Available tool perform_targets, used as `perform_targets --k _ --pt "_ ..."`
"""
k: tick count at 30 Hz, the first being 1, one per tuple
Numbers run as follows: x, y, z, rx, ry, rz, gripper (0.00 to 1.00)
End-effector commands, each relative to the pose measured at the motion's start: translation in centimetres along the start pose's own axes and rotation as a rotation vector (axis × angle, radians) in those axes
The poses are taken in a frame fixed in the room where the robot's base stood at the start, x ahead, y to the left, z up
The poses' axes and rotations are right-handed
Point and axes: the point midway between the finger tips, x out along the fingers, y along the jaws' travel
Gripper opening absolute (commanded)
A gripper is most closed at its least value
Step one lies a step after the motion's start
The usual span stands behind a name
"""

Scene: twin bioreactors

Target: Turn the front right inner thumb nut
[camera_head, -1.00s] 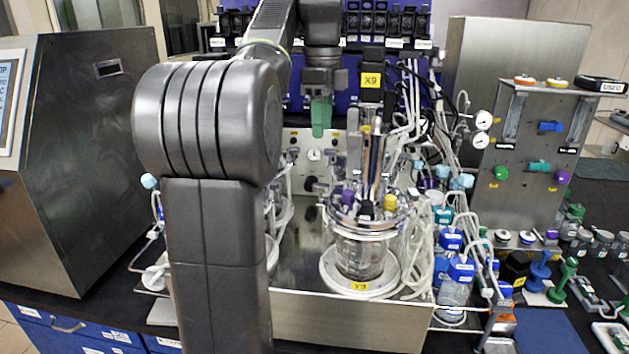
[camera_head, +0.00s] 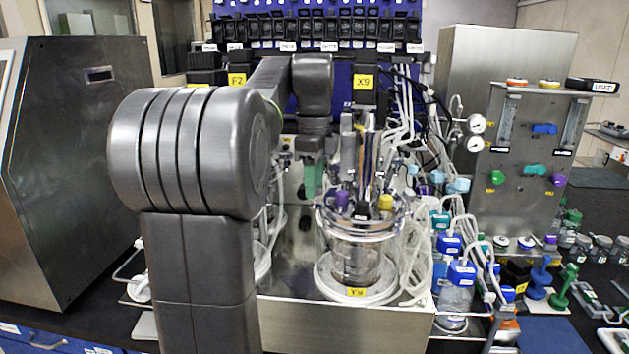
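The glass vessel (camera_head: 357,262) with a steel head plate (camera_head: 360,222) stands right of centre on a round white base. A purple cap (camera_head: 342,199), a yellow cap (camera_head: 385,202) and a dark fitting between them sit on its top. I cannot make out which small part is the front right inner thumb nut. My gripper (camera_head: 313,188), with green fingers, points down just left of the vessel's upper fittings in the picture. Its fingers overlap each other in this view, so I cannot tell whether they are open or hold anything. I see no clear contact with the vessel.
A second vessel is mostly hidden behind my arm. White tubing (camera_head: 413,255) hangs close on the right of the front vessel. Blue-capped bottles (camera_head: 460,275) stand farther right. A steel panel (camera_head: 525,170) with coloured knobs stands behind them. A steel tray wall (camera_head: 340,325) runs along the front.

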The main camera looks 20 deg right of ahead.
Motion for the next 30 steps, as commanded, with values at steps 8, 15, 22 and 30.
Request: perform_targets --k 8,15,22,30 --pt "0.05 0.00 0.00 0.000 0.000 0.000 0.34" --pt "0.04 0.00 0.00 0.000 0.000 0.000 0.00" --pt "-0.09 0.01 0.00 -0.021 0.000 0.001 0.00" --pt "-0.39 0.01 0.01 -0.153 0.000 0.002 0.00"
